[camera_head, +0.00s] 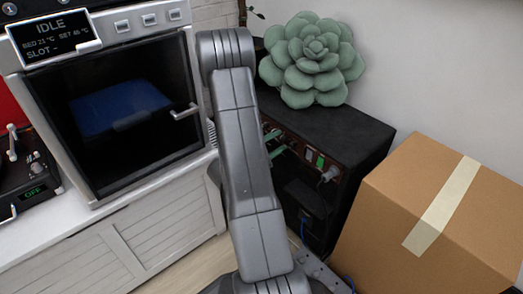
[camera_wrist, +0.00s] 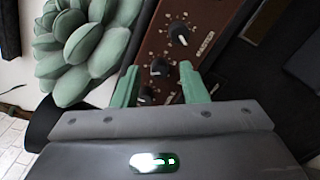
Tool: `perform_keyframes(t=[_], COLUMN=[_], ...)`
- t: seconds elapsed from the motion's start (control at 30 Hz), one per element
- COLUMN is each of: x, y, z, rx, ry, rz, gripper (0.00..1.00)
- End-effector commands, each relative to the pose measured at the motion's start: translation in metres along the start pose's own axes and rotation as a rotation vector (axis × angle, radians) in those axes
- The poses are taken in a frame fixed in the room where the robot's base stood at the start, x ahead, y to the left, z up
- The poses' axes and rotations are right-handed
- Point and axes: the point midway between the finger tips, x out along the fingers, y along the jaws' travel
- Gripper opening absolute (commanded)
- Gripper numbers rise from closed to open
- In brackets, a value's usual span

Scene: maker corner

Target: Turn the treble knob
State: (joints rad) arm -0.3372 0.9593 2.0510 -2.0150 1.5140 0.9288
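The amplifier (camera_head: 345,133) is a black box with a reddish-brown control panel facing left, partly hidden behind my arm in the head view. In the wrist view its brown panel (camera_wrist: 205,15) carries a row of dark knobs with white pointers. One knob (camera_wrist: 180,32) stands beyond my fingers, beside a label that seems to read MASTER. A second knob (camera_wrist: 158,67) shows between the fingertips, and a third knob (camera_wrist: 147,94) is nearer the palm. I cannot tell which is the treble knob. My gripper (camera_wrist: 160,72) is open, its green fingers apart at the panel; contact is unclear. The fingers also show in the head view (camera_head: 275,144).
A green succulent (camera_head: 312,60) sits on top of the amplifier. A taped cardboard box (camera_head: 400,190) stands close on its right. A machine with a dark window (camera_head: 125,105) and a turntable (camera_head: 25,170) are on the white cabinet (camera_head: 150,240) at left.

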Motion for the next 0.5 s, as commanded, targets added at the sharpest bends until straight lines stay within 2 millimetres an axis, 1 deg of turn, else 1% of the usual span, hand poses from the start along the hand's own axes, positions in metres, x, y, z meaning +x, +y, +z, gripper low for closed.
perform_keyframes(t=[0.5], x=[-0.081], y=[0.002], z=[0.000], rx=[-0.003], ry=[0.006], rz=[0.003], gripper=[0.39])
